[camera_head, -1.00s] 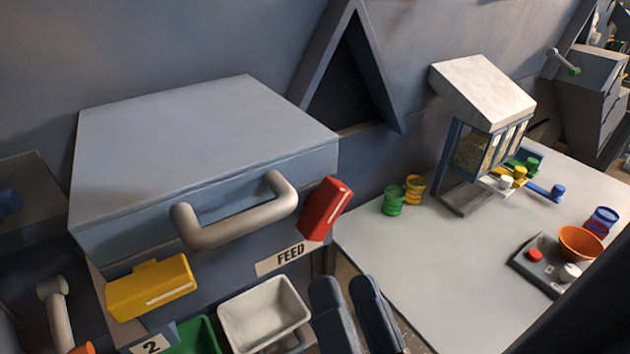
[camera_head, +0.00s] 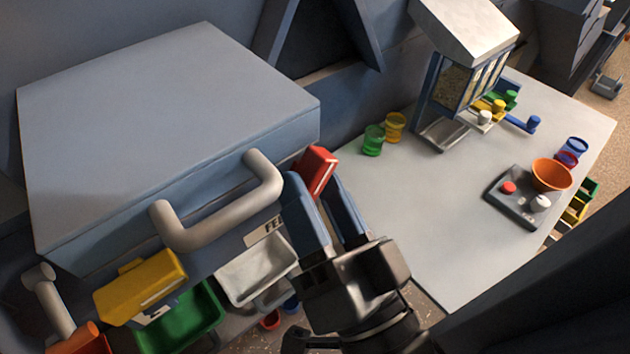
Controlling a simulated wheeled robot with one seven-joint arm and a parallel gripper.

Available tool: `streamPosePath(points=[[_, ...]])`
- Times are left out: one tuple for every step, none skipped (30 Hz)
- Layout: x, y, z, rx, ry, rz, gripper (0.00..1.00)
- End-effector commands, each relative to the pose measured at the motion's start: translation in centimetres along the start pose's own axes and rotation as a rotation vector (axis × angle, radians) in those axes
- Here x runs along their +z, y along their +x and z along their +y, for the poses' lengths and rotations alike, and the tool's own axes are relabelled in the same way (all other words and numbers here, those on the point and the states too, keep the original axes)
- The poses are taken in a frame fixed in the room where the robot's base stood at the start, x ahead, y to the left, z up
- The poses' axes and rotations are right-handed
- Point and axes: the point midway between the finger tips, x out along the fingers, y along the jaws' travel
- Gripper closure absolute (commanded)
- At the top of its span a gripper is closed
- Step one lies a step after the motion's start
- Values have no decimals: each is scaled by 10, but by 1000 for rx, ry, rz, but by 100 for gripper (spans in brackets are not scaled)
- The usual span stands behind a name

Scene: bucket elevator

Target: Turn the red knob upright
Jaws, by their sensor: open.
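The red knob (camera_head: 317,171) is a block with a pale stripe on its face, on the front of the grey feed box (camera_head: 170,120), right of the box's handle. It is tilted, its top leaning right. My gripper (camera_head: 312,184) is open, its two blue-grey fingers pointing up at the knob from below. The fingertips overlap the knob's lower part in the picture. I cannot tell whether they touch it. The lower part of the knob and part of the FEED label (camera_head: 266,229) are hidden behind the fingers.
A thick grey handle (camera_head: 222,208) juts out left of the knob. A yellow knob (camera_head: 140,287) lies lower left. A white bin (camera_head: 257,270) and a green bin (camera_head: 185,320) sit below. A pale table (camera_head: 400,200) at right holds cups, a dispenser and an orange bowl.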

Motion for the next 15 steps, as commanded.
streamPosePath(points=[[-1,3,0,0,0,1,49],[0,4,0,0,0,1,49],[0,4,0,0,0,0,49],[0,4,0,0,0,0,49],[0,4,0,0,0,0,49],[0,4,0,0,0,0,49],[0,4,0,0,0,0,49],[0,4,0,0,0,0,49],[0,4,0,0,0,0,49],[0,4,0,0,0,0,49],[0,4,0,0,0,0,52],[0,4,0,0,0,0,56],[0,4,0,0,0,0,58],[0,4,0,0,0,0,61],[0,4,0,0,0,0,65]])
